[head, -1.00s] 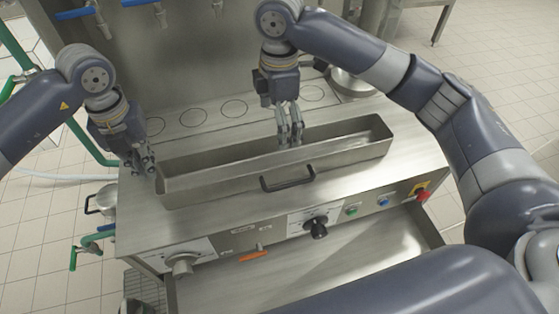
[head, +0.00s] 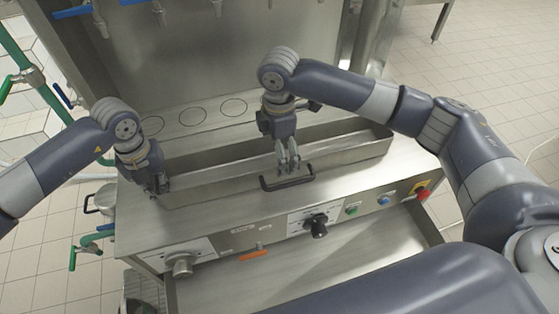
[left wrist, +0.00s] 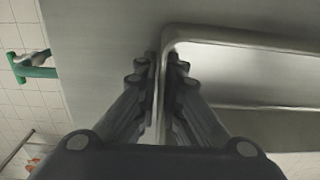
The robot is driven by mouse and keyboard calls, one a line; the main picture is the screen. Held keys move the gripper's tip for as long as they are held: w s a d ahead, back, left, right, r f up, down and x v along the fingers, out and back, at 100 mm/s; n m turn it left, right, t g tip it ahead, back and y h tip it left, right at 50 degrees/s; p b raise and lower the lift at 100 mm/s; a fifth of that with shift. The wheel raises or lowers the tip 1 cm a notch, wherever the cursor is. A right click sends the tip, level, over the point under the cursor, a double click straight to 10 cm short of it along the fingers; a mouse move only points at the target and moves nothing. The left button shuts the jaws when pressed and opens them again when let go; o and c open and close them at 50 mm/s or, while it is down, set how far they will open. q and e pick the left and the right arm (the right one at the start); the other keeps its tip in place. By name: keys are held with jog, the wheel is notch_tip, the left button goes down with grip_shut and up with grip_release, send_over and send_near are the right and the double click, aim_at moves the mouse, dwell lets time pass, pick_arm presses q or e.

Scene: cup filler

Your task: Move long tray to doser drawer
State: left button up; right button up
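The long tray (head: 345,158), a deep steel trough, rests on the steel worktop. Its black handle (head: 288,185) is on the front wall. My left gripper (head: 160,190) is at the tray's left end; in the left wrist view the fingers (left wrist: 164,75) close around the end wall of the tray (left wrist: 215,34). My right gripper (head: 288,168) points down at the middle of the front wall, its fingertips at the handle. I cannot tell if they grip it. The doser drawer (head: 340,255) is open below the control panel, its visible floor bare.
The front panel has a black knob (head: 317,226), an orange lever (head: 253,255) and a red button (head: 423,194). Nozzles with blue levers (head: 73,12) hang at the back.

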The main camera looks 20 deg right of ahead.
pick_arm(q)
grip_shut()
pick_arm(e)
jog(key=c, duration=1.6)
pick_arm(q)
jog(key=shift+r, duration=0.1)
pick_arm(e)
jog(key=shift+c, duration=0.2)
pick_arm(q)
jog(key=shift+r, duration=0.1)
pick_arm(e)
jog(key=shift+r, duration=0.2)
